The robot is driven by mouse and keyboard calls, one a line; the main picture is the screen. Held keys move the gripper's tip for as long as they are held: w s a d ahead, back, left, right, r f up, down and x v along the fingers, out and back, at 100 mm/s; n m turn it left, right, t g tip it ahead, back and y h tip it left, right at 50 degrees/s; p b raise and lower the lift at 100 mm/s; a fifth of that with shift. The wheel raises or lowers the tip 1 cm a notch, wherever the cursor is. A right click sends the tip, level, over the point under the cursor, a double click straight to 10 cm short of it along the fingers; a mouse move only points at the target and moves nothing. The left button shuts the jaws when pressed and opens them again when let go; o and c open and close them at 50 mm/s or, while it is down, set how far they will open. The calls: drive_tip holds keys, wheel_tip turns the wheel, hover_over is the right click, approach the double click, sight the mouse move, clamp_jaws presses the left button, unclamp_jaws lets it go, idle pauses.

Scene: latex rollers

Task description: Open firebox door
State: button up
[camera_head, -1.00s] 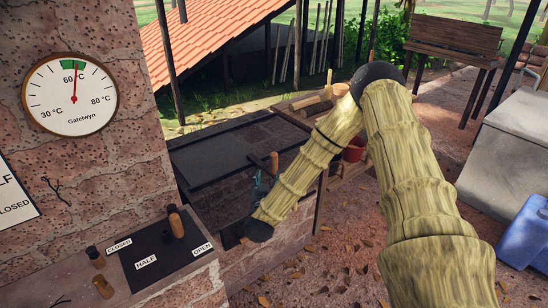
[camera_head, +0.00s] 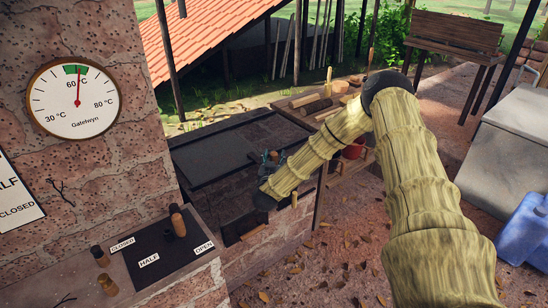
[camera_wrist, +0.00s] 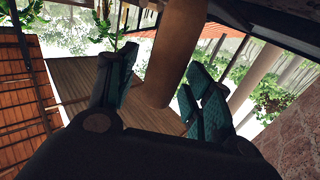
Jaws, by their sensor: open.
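A brick stove (camera_head: 288,222) with a dark top stands left of the middle in the head view. A dark opening or panel (camera_head: 238,224) shows in its front, partly behind my arm; I cannot tell for sure which part is the firebox door. My gripper (camera_head: 271,158) is at the stove, its teal fingers mostly hidden behind my arm's end. In the wrist view the fingers (camera_wrist: 158,78) are spread apart. A brown wooden bar (camera_wrist: 182,42), like a handle, lies between or just beyond them. I cannot tell whether they touch it.
A ledge with a black plate (camera_head: 160,256) and wooden-knobbed control marked CLOSED, HALF and OPEN is at the left. A gauge (camera_head: 74,98) hangs on the brick wall. Firewood (camera_head: 318,104) lies behind the stove.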

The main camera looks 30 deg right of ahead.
drive_tip(key=shift+c, duration=0.2)
drive_tip(key=shift+w, duration=0.1)
clamp_jaws()
drive_tip(key=shift+d, duration=0.1)
